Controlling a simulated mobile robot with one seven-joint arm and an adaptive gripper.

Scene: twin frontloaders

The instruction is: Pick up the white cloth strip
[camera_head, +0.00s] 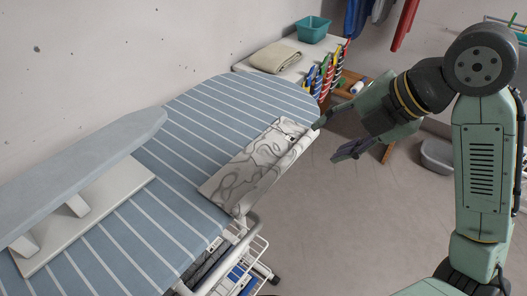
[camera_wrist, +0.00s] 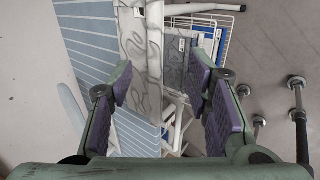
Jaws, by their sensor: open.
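A pale cloth with grey swirls (camera_head: 255,165) lies on the blue-and-white striped ironing board (camera_head: 185,130), along its right edge. It is the only white cloth I can make out as the strip. A small dark mark shows near its far end. The cloth also shows in the wrist view (camera_wrist: 140,45), beyond the fingers and hanging over the board's edge. My gripper (camera_head: 331,141) is open and empty, just right of the cloth's far end. In the wrist view the purple-padded fingers (camera_wrist: 158,86) are spread wide, with nothing between them.
A small grey sleeve board (camera_head: 85,170) stands on the ironing board at left. A white wire rack (camera_head: 245,262) is below the board's edge. A shelf behind holds a beige folded cloth (camera_head: 274,57) and a teal bin (camera_head: 314,29). A grey basin (camera_head: 437,156) is on the floor.

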